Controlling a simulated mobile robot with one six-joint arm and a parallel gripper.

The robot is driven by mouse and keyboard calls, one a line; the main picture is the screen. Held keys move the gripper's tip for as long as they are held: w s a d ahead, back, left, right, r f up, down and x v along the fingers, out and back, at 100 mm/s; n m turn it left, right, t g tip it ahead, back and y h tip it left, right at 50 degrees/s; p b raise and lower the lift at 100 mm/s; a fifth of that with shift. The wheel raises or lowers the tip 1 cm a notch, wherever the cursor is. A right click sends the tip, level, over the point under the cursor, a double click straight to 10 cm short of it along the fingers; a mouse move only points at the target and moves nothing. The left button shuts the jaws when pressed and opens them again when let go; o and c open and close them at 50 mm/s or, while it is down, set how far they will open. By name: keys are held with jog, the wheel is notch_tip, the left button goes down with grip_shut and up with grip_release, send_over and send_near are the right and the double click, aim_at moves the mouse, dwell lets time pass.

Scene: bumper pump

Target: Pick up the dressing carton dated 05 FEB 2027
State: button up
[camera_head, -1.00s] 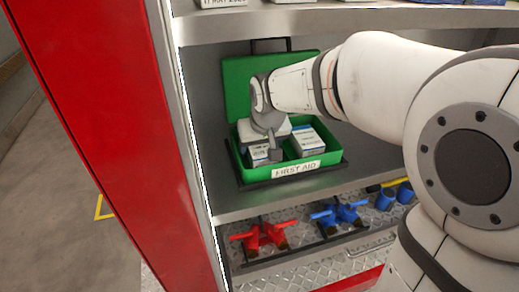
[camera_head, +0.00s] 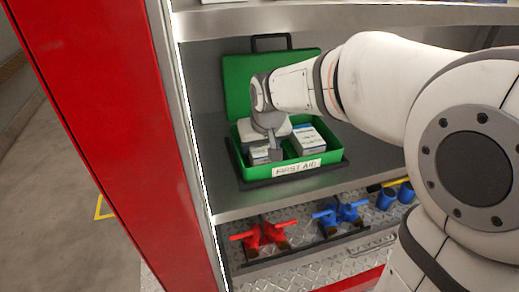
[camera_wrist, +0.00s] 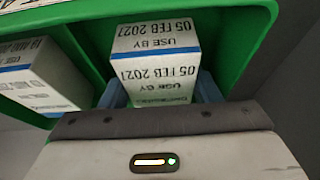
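The dressing carton (camera_wrist: 157,72) printed USE BY 05 FEB 2027 is white with a blue stripe. In the wrist view it stands between the two bluish fingers of my gripper (camera_wrist: 161,92), one on each side. The fingers look very close to it, but I cannot tell whether they press on it. In the head view my gripper (camera_head: 268,142) is down at the left part of the green first aid box (camera_head: 325,160), partly hiding this carton (camera_head: 259,156).
A second white carton (camera_head: 309,139) stands in the right part of the box; its different date is partly cut off in the wrist view (camera_wrist: 40,75). The box's green lid (camera_head: 237,83) stands open behind. Red valves (camera_head: 262,237) and blue valves (camera_head: 341,215) lie on the shelf below.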

jog(key=c, duration=0.4)
jog(key=shift+o, duration=0.2)
